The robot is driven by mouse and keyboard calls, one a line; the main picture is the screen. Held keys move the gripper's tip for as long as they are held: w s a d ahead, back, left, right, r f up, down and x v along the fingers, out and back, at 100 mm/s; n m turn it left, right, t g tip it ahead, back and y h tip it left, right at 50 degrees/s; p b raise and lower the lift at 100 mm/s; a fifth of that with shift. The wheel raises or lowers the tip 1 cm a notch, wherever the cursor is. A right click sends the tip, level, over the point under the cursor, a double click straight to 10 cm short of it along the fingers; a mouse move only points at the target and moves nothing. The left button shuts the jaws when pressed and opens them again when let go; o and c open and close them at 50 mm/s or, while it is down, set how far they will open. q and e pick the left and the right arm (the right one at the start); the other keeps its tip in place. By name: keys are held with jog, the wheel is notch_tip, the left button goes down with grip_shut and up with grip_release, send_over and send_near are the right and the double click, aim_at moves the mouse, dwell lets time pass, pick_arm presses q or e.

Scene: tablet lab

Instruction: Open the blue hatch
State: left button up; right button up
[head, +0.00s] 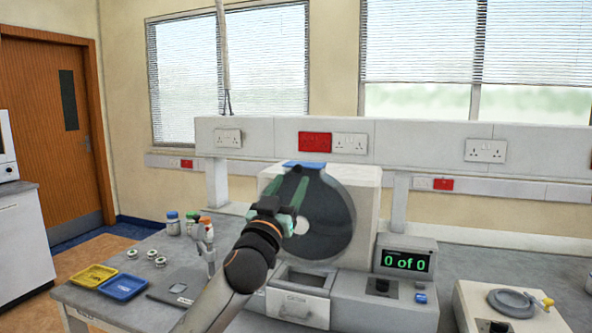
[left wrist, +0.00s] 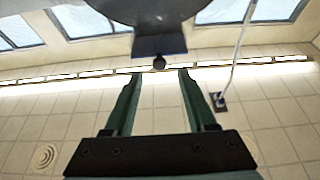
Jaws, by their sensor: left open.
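The blue hatch (head: 305,164) is a small blue piece at the top of the machine's round dark drum (head: 335,222). In the left wrist view the hatch (left wrist: 160,46) is a dark blue plate with a small round knob (left wrist: 159,63) at its edge. My left gripper (head: 295,178) is open in front of the drum, its fingers pointing up toward the hatch. In the left wrist view the gripper (left wrist: 159,74) has its two fingertips on either side of the knob's line, with a gap between them. Whether they touch the hatch I cannot tell. My right gripper is not in view.
A counter display (head: 405,261) stands right of the drum and a metal tray (head: 298,300) sits below it. Yellow (head: 93,276) and blue (head: 124,287) trays, jars and bottles lie on the left bench. A balance-like device (head: 512,303) is at right.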

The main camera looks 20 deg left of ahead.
aim_at(297, 171)
pick_arm(q)
jog(key=shift+p+x, duration=0.3)
jog(key=shift+x, duration=1.95)
grip_shut()
